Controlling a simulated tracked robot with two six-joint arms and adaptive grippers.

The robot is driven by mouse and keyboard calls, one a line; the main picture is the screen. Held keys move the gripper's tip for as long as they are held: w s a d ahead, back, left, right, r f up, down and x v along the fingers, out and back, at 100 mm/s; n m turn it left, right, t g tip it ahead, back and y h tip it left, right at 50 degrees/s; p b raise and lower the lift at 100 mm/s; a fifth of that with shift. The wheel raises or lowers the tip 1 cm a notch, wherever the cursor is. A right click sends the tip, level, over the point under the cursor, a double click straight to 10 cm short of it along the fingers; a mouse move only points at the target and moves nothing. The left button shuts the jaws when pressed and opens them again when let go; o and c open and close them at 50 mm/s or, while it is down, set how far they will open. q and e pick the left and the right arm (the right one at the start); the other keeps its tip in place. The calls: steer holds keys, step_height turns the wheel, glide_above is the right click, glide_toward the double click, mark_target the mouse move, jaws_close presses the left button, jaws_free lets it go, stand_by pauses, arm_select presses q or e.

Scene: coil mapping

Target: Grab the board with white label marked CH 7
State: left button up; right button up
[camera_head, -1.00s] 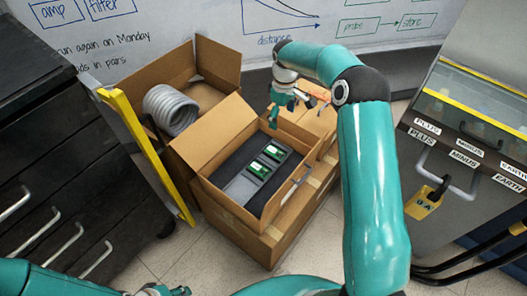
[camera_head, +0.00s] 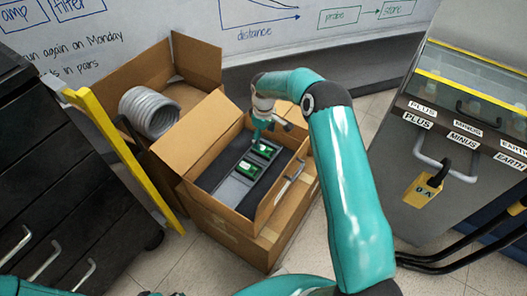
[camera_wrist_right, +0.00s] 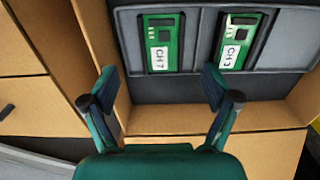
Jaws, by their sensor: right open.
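The green board with a white label reading CH 7 (camera_wrist_right: 161,47) lies in a grey tray, at left in the right wrist view. A second green board, labelled CH 3 (camera_wrist_right: 240,42), lies to its right. Both boards show in the box in the head view, where the labels are too small to read. My right gripper (camera_wrist_right: 160,88) is open and empty. Its fingers are apart, just in front of the CH 7 board in the wrist view, with no contact visible. In the head view my right gripper (camera_head: 259,134) hangs over the box by the boards. Only slivers of my left gripper may show at the bottom edge.
The open cardboard box (camera_head: 225,216) has raised walls and flaps around the tray. Behind it stands another box with a grey coil (camera_head: 150,112). A yellow-edged cart and black drawers (camera_head: 40,190) are at left, a grey cabinet (camera_head: 450,150) at right.

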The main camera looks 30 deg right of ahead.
mark_target(264, 149)
steer(key=shift+s+a+f, duration=0.1)
steer(key=shift+s+f, duration=0.05)
steer(key=shift+f, duration=2.65)
steer(key=c, duration=1.2)
